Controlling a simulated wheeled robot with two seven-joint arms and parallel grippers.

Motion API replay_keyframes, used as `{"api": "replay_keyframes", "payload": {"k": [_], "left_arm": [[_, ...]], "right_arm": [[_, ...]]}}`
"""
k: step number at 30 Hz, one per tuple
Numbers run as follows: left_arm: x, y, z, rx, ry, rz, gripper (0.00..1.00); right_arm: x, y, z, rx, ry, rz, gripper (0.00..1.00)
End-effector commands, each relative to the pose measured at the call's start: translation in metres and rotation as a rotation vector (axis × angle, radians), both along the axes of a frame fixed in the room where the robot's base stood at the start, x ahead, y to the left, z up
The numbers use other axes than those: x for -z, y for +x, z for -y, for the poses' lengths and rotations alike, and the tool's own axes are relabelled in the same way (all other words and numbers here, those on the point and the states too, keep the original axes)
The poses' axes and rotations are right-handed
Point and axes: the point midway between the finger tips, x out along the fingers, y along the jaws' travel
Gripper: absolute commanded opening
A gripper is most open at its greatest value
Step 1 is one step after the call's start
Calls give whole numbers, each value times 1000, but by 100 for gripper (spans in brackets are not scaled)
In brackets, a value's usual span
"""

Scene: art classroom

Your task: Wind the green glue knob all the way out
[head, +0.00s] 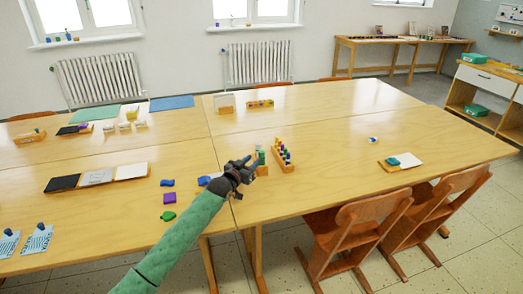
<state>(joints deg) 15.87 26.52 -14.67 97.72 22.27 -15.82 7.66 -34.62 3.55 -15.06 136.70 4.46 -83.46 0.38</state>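Whether the fingers are open or shut is too small to see. My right gripper is out of view.
A wooden rack (288,167) with several coloured knobs stands right of the green object. Blue, purple and green pieces (169,199) lie left of the arm. Two wooden chairs (350,232) stand at the front right. The table's right half (350,130) is mostly clear.

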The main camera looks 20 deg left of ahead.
Motion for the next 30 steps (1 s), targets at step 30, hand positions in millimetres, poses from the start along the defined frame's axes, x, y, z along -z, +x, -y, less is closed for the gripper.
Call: {"api": "replay_keyframes", "payload": {"k": [30], "left_arm": [[0, 73, 20, 1, 0, 0, 31]], "right_arm": [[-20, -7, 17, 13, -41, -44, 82]]}}
